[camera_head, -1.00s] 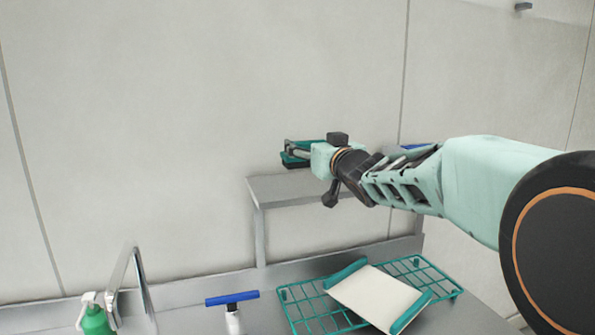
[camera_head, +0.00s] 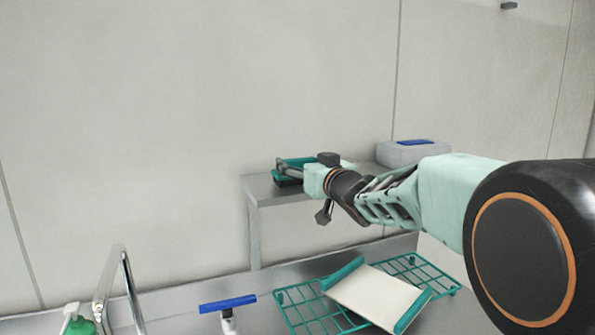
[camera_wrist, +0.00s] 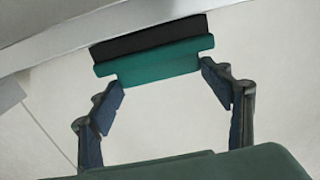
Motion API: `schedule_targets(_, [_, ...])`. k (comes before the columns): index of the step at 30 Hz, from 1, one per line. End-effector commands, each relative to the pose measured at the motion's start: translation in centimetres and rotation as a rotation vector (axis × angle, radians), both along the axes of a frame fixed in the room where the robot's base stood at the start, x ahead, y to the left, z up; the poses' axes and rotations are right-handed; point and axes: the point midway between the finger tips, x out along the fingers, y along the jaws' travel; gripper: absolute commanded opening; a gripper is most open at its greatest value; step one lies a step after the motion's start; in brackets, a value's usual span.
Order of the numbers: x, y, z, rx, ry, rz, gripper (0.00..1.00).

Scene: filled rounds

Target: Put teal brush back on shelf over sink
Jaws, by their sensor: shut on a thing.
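The teal brush (camera_head: 290,165), with dark bristles downward, is at the left end of the grey shelf (camera_head: 262,192). My gripper (camera_head: 302,172) reaches in from the right and is shut on the brush. In the wrist view the two fingertips (camera_wrist: 162,80) hold the sides of the teal brush body (camera_wrist: 155,66). Its black bristles lie against or very close to the pale shelf (camera_wrist: 60,45); I cannot tell whether they touch. My wrist hides part of the shelf top.
A pale box (camera_head: 385,153) with a blue item on top (camera_head: 414,142) stands at the shelf's right. Below are a teal wire rack (camera_head: 300,312) with a white board (camera_head: 375,297), a blue squeegee (camera_head: 228,303), a faucet (camera_head: 127,275) and a green bottle (camera_head: 80,326).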

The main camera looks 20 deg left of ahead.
Motion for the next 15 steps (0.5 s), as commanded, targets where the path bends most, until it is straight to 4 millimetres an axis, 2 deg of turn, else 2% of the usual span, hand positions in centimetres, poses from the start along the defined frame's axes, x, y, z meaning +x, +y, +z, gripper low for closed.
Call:
schedule_targets(13, [0.05, -0.15, -0.71, 0.002, -0.005, 0.002, 0.45])
schedule_targets(14, [0.06, -0.15, -0.62, 0.002, -0.004, 0.002, 0.75])
schedule_targets(15, [0.05, -0.14, -0.59, 0.002, -0.004, 0.002, 0.80])
